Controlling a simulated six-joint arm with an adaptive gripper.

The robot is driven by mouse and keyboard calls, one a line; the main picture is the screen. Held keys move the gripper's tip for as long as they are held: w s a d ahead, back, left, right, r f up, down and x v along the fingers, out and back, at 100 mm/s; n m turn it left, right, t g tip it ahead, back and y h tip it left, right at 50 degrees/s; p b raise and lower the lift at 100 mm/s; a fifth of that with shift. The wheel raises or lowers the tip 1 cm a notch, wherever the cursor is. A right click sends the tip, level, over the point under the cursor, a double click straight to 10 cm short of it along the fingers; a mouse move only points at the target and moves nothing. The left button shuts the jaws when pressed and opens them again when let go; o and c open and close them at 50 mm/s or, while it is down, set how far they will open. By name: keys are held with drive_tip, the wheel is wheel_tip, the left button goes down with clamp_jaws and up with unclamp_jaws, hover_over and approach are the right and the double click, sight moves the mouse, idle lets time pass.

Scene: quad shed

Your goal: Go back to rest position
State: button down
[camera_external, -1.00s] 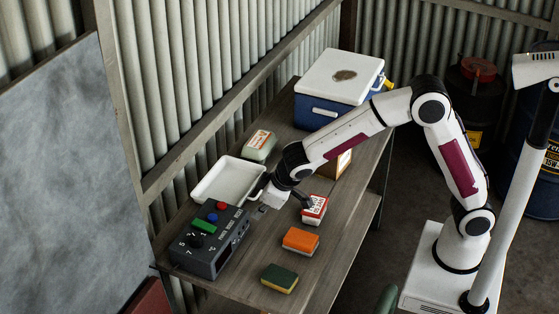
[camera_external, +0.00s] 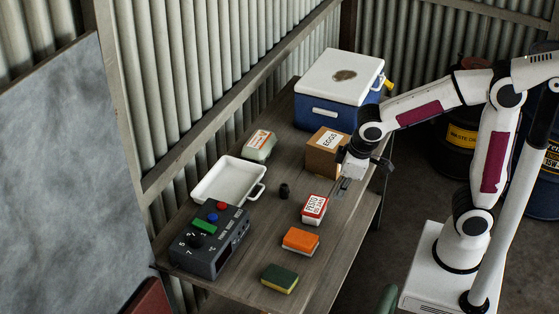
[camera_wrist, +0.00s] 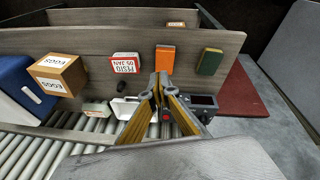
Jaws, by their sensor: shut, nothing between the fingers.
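My gripper (camera_external: 343,186) is shut and empty. It hangs above the right edge of the wooden table, to the right of the red and white pesto box (camera_external: 315,206) and clear of it. In the wrist view my gripper (camera_wrist: 159,76) shows its two fingers together at the tips, with nothing between them. The arm is bent, its upper part raised over the floor on the right.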

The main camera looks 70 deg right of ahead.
drive_tip(key=s+d+r+m+t, duration=0.1)
drive_tip(key=s+d+r, duration=0.2)
drive_tip(key=s, duration=0.4)
drive_tip(key=s+d+r+m+t, duration=0.1)
drive_tip(key=s+d+r, duration=0.2)
drive_tip(key=s, duration=0.4)
drive_tip(key=shift+s+r+m+t+y, duration=0.15)
drive_tip(key=shift+s+m+t+y, duration=0.15)
drive_tip(key=shift+s+t+y, duration=0.1)
